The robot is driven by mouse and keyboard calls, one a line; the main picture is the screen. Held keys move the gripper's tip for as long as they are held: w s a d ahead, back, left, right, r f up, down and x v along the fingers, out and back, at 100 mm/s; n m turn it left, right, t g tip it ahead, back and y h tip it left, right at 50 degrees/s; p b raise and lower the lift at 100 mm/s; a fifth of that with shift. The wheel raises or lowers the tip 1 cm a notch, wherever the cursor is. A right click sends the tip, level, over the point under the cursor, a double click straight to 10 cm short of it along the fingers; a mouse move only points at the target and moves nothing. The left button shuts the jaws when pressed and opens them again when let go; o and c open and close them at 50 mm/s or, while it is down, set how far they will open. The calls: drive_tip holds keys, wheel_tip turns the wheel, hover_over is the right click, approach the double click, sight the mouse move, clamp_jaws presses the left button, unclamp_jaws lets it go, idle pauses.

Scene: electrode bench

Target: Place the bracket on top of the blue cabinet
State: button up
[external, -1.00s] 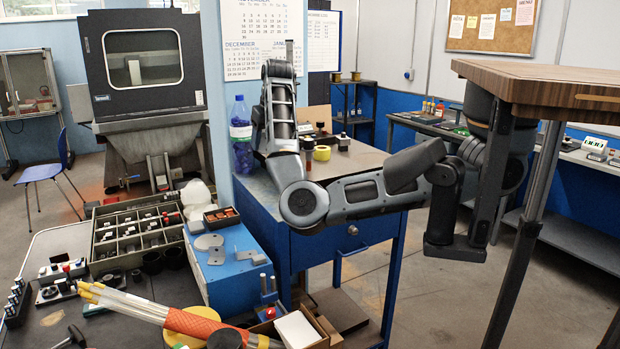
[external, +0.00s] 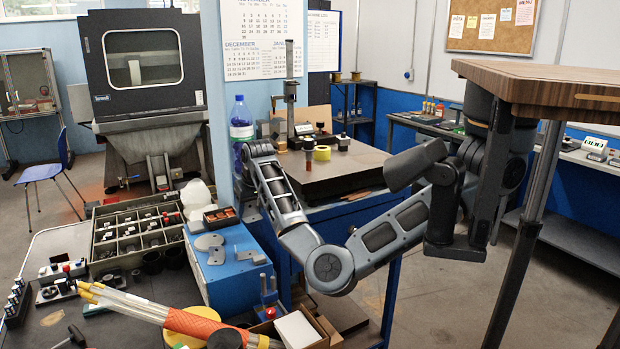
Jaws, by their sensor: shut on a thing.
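My gripper (external: 248,205) is at the far end of my arm, low between the blue cabinet and the blue box. It is small and mostly hidden by my wrist. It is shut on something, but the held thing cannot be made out. The blue cabinet (external: 345,238), with a dark top and a drawer, stands behind my forearm. I cannot pick out the bracket for certain. Flat grey metal pieces (external: 211,243) and an angled grey piece (external: 250,257) lie on top of the blue box (external: 237,285), left of the cabinet.
A dark slab (external: 345,172), a yellow roll (external: 322,153) and a post stand (external: 291,100) occupy the cabinet top. A blue bottle (external: 240,125) stands behind my wrist. A compartment tray (external: 135,235) and orange-wrapped rods (external: 185,320) crowd the left bench. A wooden tabletop (external: 550,85) overhangs at right.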

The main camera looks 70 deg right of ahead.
sight(238, 239)
drive_tip(key=a+f, duration=0.1)
drive_tip(key=w+a, duration=0.1)
drive_tip(key=w+a+f, duration=0.1)
drive_tip(key=shift+w+a+f, duration=0.25)
drive_tip(key=shift+a+f, duration=0.1)
drive_tip(key=shift+f, duration=2)
drive_tip(key=shift+f, duration=0.15)
drive_tip(key=o, duration=0.9)
drive_tip(key=v, duration=1.2)
drive_tip(key=shift+r, duration=0.2)
